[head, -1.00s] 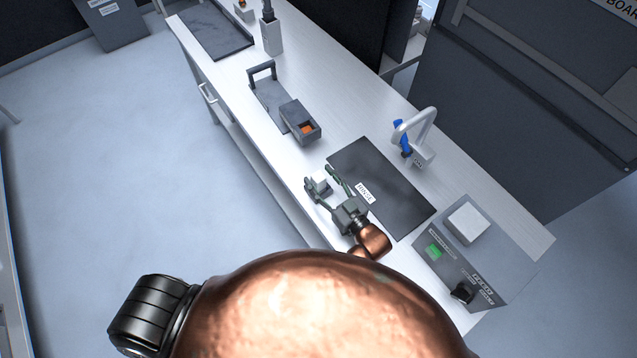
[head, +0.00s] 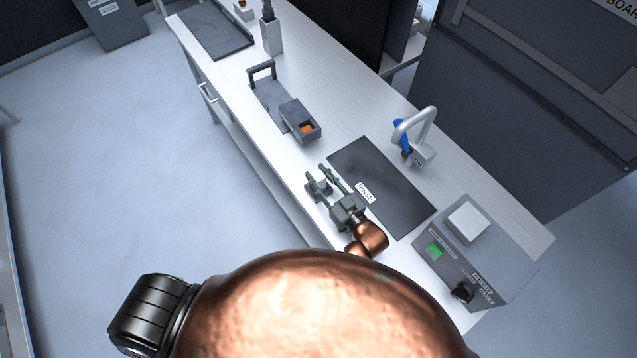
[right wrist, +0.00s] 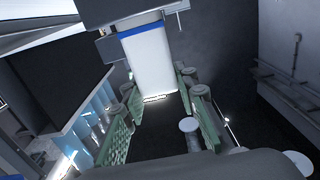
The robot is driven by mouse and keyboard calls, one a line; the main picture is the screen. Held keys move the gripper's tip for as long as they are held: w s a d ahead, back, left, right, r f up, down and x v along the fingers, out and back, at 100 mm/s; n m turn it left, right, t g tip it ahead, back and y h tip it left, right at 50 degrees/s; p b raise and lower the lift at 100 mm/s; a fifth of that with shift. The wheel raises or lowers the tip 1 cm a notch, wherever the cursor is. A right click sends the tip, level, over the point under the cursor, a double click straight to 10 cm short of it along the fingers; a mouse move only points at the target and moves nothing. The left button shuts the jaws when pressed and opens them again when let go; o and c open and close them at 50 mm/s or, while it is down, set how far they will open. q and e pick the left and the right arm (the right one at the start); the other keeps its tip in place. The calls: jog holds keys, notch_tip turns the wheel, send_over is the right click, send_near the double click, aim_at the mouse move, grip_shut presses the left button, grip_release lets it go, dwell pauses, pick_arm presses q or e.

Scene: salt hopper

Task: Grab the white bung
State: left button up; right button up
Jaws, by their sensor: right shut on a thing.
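The white bung (head: 323,182) is a small pale block at the near edge of the bench in the head view, mostly hidden by my right gripper. My right gripper (head: 317,174) has one finger on each side of it and is shut on it. A small grey part shows at its side. In the right wrist view, my right gripper's green-padded fingers (right wrist: 155,92) show, with a white face with a blue band beyond them; I cannot tell whether that face is the bung. My left gripper is out of view.
A dark mat (head: 385,190) lies right of my right gripper. A grey box with an orange inside (head: 301,122) stands farther along the bench. A grey tap-like arm (head: 420,140) and a control box (head: 470,255) with a green button stand to the right.

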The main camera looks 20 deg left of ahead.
jog(key=shift+r, duration=0.15)
jog(key=shift+c, duration=0.5)
jog(key=shift+r, duration=0.2)
jog(key=r, duration=0.3)
jog(key=shift+s+d, duration=0.15)
jog(key=shift+d, duration=0.05)
jog(key=s+d+r, duration=0.8)
jog(key=d+r, duration=0.1)
jog(key=d, duration=0.1)
jog(key=shift+s+d+r+p, duration=0.2)
jog(key=shift+d+p, duration=0.15)
jog(key=shift+p, duration=0.1)
